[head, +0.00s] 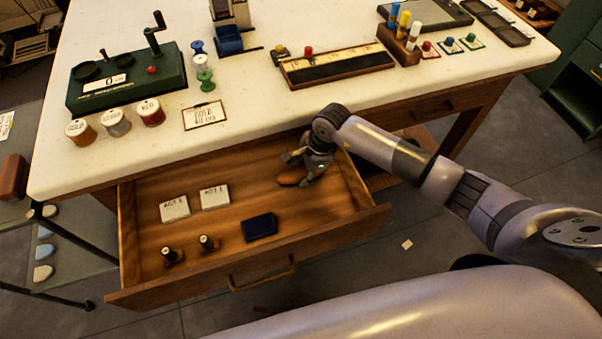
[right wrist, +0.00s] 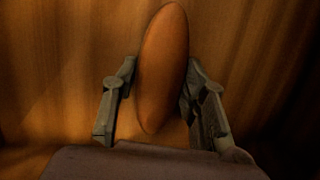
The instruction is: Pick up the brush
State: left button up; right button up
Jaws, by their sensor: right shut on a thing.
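The brush shows as a brown oval (head: 293,176) inside the open drawer (head: 300,222), near its right back part. My right gripper (head: 306,170) reaches down over it from the right. In the right wrist view the brown oval brush (right wrist: 163,70) stands lengthwise between the two fingers of the right gripper (right wrist: 158,88). The right finger touches its side and the left finger is against or very near its other side. The gripper is shut on it. The brush's underside is hidden, and I cannot tell whether it touches the drawer floor. My left gripper is not in view.
In the drawer lie two white labelled blocks (head: 174,208), a dark blue box (head: 259,227) and two small dark stamps (head: 206,243). The white tabletop (head: 250,100) overhangs the drawer's back. A green cranked device (head: 127,80) and labelled jars (head: 115,122) stand on it.

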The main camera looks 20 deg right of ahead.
aim_at(301, 171)
jog(key=shift+c, duration=0.7)
jog(key=shift+a+r+b, duration=0.15)
jog(key=shift+r+b, duration=0.1)
jog(key=shift+b, duration=0.1)
notch_tip(301, 171, up, 7)
jog(key=shift+f+b, duration=0.15)
jog(key=shift+b, duration=0.55)
jog(key=s+a+b, duration=0.2)
jog(key=a, duration=0.7)
jog(key=s+a+b, duration=0.2)
jog(key=a, duration=0.8)
jog(key=shift+s+a, duration=0.15)
jog(key=shift+s, duration=0.15)
jog(key=shift+f, duration=0.1)
